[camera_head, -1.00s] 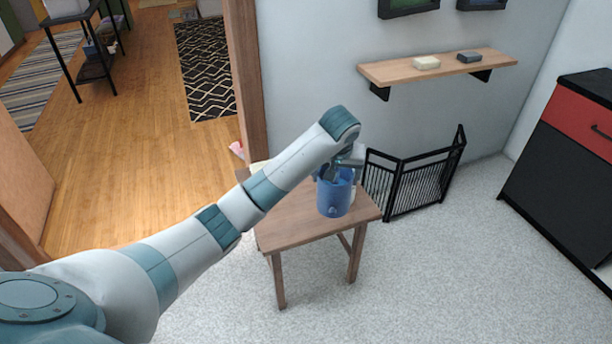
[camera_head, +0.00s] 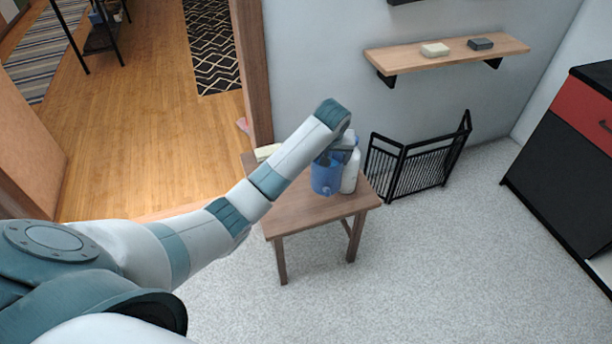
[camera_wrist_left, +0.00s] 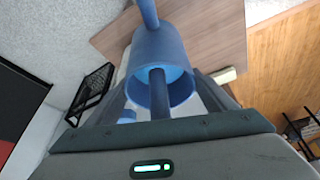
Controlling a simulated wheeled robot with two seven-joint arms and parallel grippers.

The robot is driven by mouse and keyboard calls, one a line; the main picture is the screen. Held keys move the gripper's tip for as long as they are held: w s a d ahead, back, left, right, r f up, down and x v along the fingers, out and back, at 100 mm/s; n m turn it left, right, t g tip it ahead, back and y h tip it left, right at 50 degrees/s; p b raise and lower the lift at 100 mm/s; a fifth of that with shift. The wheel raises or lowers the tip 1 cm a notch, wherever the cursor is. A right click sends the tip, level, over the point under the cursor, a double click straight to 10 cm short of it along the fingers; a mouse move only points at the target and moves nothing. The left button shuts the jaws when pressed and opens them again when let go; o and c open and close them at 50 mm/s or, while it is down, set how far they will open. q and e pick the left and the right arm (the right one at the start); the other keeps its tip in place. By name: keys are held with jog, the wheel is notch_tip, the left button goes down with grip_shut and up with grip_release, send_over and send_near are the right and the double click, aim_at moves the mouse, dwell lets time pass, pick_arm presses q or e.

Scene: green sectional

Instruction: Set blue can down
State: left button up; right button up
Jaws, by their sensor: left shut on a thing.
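The blue can (camera_head: 327,178) is a round, open-topped can, upright at the small wooden table (camera_head: 300,215). My left gripper (camera_head: 343,145) is shut on it from above. In the left wrist view the can (camera_wrist_left: 158,52) shows its open mouth, with a blue bar across it between my left gripper's fingers (camera_wrist_left: 160,88). A blue tube runs from its far side over the table top. I cannot tell whether its base touches the table. My right gripper is not in view.
A white bottle (camera_head: 351,172) stands close beside the can on its right. A pale block (camera_head: 267,151) lies at the table's back left. A black folding gate (camera_head: 415,168) stands behind, below a wall shelf (camera_head: 450,55). The table's front strip is clear.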

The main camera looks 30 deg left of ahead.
pick_arm(q)
jog(key=shift+a, duration=0.1)
jog(key=s+a+f, duration=0.1)
jog(key=a+f, duration=0.2)
jog(key=a, duration=0.2)
jog(key=s+a+f+p, duration=0.1)
jog(key=a+f, duration=0.2)
jog(key=a, duration=0.3)
jog(key=shift+s+a+f, duration=0.15)
jog(key=shift+s+f, duration=0.05)
jog(key=shift+f, duration=0.2)
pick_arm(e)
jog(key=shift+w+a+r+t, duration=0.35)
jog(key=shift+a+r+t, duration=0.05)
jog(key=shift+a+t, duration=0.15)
pick_arm(q)
jog(key=shift+f, duration=0.15)
jog(key=shift+f, duration=1.85)
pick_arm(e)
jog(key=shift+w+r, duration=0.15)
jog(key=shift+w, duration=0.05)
pick_arm(q)
jog(key=shift+f, duration=0.15)
jog(key=o, duration=1.6)
jog(key=shift+s, duration=0.1)
jog(key=shift+c, duration=0.2)
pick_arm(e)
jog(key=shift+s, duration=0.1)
